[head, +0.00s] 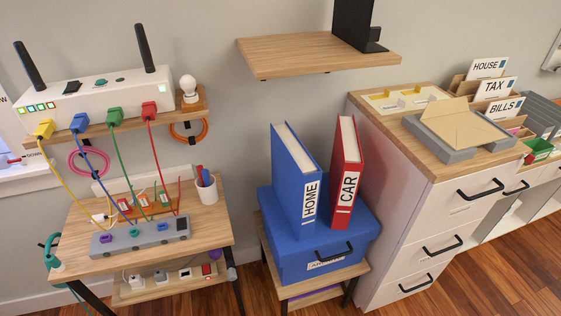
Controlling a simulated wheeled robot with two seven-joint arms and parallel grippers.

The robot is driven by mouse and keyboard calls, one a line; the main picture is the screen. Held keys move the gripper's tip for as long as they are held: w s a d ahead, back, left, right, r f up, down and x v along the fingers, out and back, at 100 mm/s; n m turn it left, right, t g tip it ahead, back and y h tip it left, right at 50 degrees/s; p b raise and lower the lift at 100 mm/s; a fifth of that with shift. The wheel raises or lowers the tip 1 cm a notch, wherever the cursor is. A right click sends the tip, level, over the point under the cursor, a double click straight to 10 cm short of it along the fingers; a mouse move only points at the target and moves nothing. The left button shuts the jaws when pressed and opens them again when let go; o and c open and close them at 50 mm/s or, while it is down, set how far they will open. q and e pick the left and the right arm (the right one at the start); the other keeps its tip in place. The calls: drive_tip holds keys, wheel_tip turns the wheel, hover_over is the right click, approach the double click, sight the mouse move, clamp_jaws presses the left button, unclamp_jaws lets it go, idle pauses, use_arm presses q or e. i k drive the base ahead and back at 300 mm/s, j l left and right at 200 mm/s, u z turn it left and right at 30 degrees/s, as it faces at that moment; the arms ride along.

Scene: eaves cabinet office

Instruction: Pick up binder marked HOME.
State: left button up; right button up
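The blue binder marked HOME (298,185) stands upright on top of a blue lidded box (318,258). Its labelled spine faces the front. The red binder marked CAR (347,175) stands upright just to its right, with a narrow gap between them. The two binders lean on nothing that I can see. Neither of my grippers shows in the head view.
The box sits on a small wooden stand (352,272). A wooden shelf (290,50) with a black bookend (355,25) hangs above. A desk (85,260) with cabled devices stands left, and a drawer cabinet (440,215) right. Open floor shows at the lower right.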

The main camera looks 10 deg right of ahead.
sight(296, 176)
drive_tip(key=i+j+z, duration=0.6)
drive_tip(key=j, duration=0.25)
